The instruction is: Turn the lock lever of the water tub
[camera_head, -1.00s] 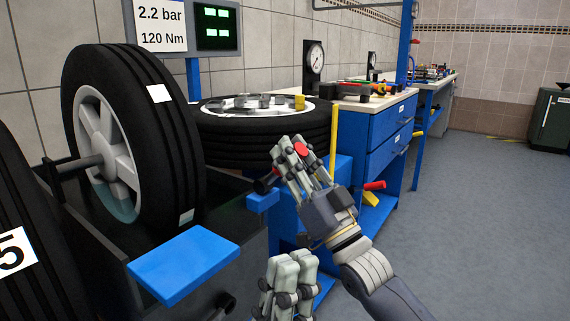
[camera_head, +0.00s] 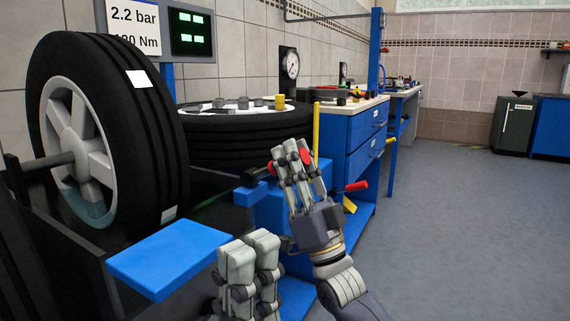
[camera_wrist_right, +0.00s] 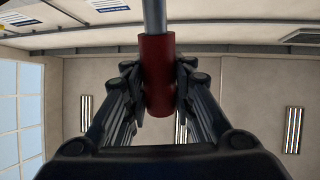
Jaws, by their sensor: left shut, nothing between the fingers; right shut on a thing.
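The water tub (camera_head: 85,265) is a dark, open-topped box at the left, with a tyred wheel (camera_head: 110,120) upright in it. My right gripper (camera_head: 290,152) is at the tub's right end, beside a dark knob-like part (camera_head: 255,178). It is shut on a red grip (camera_wrist_right: 158,80), which sits on a grey rod (camera_wrist_right: 154,15) in the right wrist view. This looks like the lock lever; its pivot is hidden. Red also shows at the fingers in the head view. My left gripper (camera_head: 250,245) is shut and empty at the bottom, apart from the lever.
A flat blue plate (camera_head: 170,258) juts from the tub's front. Behind my right gripper are a lying tyre (camera_head: 240,140) and a blue workbench (camera_head: 368,130). A red handle (camera_head: 357,186) and a yellow post (camera_head: 317,130) stand close by. The floor (camera_head: 470,230) at right is clear.

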